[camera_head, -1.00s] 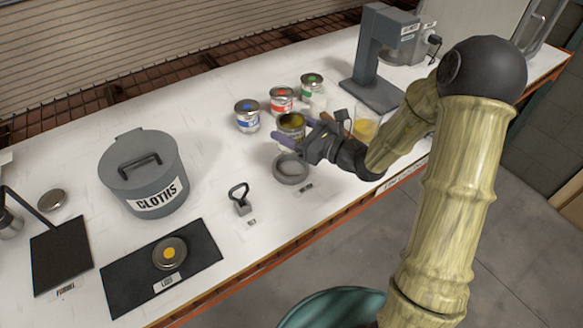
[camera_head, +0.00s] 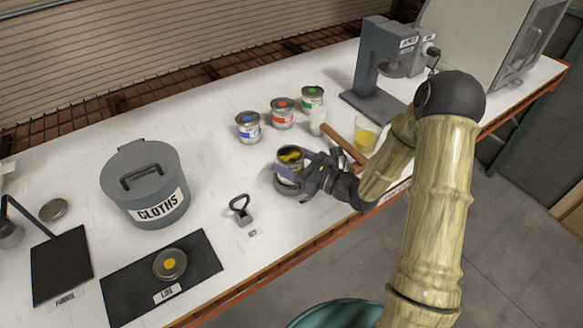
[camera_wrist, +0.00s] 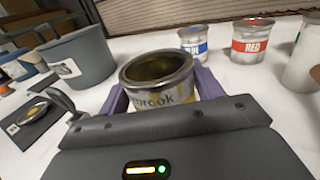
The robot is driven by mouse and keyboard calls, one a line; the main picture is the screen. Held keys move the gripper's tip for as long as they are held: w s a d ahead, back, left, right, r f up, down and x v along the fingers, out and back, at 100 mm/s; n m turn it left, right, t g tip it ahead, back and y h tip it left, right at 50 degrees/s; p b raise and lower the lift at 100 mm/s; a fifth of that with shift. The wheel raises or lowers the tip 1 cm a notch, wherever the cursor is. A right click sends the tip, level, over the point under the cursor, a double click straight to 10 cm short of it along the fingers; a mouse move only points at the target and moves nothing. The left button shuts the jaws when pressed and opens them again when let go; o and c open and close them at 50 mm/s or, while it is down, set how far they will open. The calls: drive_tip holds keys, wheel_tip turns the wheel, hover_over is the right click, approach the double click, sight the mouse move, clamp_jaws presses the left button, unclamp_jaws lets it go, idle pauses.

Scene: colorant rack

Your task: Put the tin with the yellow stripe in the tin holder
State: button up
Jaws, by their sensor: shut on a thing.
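The open tin with the yellow stripe (camera_head: 290,157) is upright between the purple fingers of my gripper (camera_head: 297,167). In the wrist view the tin (camera_wrist: 158,97) has a silver rim, a dark inside and a partly hidden label with yellow on it. A finger of my gripper (camera_wrist: 162,92) lies on each side of it. The tin holder (camera_head: 285,188), a grey ring on the bench, shows just under the tin. The fingers partly hide it. I cannot tell whether the tin's base is inside the ring or slightly above it.
Blue (camera_head: 248,128), red (camera_head: 282,114) and green (camera_head: 312,98) tins stand behind. A mallet (camera_head: 345,144) and a glass beaker (camera_head: 366,135) are to the right.

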drive_tip(key=shift+f, duration=1.5)
drive_tip(key=shift+w, duration=0.1)
drive_tip(key=shift+f, duration=0.1)
drive_tip(key=o, duration=1.2)
drive_tip(key=shift+c, duration=0.2)
drive_tip(key=shift+r, duration=0.2)
drive_tip(key=b+v, duration=0.2)
drive_tip(key=v, duration=1)
drive_tip(key=shift+f, duration=0.1)
